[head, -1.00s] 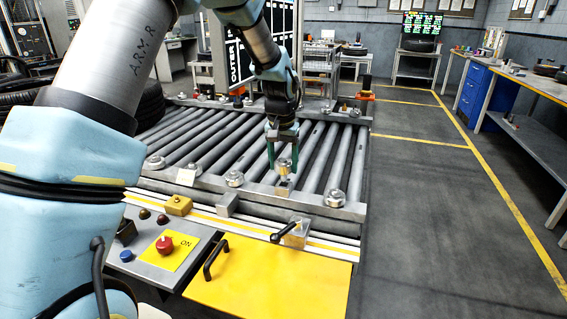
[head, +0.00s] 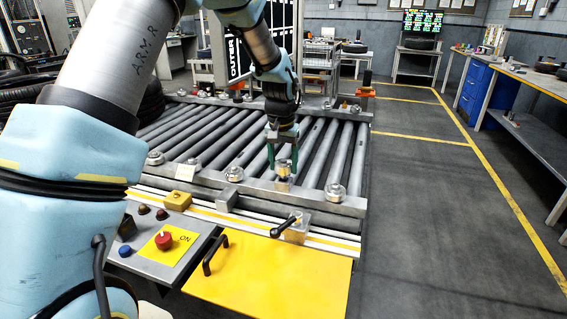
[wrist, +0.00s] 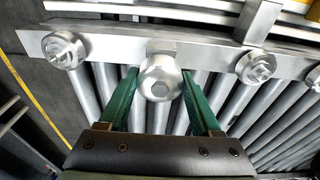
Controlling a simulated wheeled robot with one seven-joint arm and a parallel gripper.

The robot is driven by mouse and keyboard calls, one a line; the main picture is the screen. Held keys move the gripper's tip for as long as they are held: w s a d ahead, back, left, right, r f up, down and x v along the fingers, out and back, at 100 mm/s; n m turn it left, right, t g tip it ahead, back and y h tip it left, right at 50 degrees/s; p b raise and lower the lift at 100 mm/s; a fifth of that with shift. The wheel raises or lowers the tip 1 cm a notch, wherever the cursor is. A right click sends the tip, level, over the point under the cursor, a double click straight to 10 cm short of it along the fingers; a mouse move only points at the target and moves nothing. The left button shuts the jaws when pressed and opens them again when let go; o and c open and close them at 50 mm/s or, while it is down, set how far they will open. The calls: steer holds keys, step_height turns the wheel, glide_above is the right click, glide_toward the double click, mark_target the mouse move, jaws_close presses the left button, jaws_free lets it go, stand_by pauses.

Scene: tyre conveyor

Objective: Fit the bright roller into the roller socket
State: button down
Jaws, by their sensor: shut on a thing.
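The bright roller (head: 283,170) is a short shiny metal piece held upright between the green fingers of my gripper (head: 283,168), over the conveyor's near rail. In the wrist view the roller (wrist: 160,78) shows its round end with a hexagonal recess, between the two green fingertips (wrist: 160,80). My gripper is shut on it. The roller socket (head: 285,184) appears on the rail directly under the roller. The roller hides most of the socket, and I cannot tell whether the roller's lower end is inside it.
Other round roller fittings (head: 233,175) stand along the near rail (head: 310,196) on both sides. Grey conveyor rollers (head: 210,140) lie behind. A black-handled lever (head: 287,225), a yellow panel (head: 265,270) and a control box with a red button (head: 164,240) are in front. The right floor is clear.

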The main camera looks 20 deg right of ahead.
mark_target(282, 165)
steer(key=shift+f+b, duration=0.7)
steer(key=shift+f, duration=0.5)
jaws_free()
steer(key=shift+r, duration=0.1)
steer(key=r, duration=0.3)
steer(key=r+b, duration=0.1)
steer(key=r, duration=0.3)
steer(key=s+a+r+b, duration=0.1)
steer(key=r, duration=0.2)
steer(key=shift+r, duration=0.3)
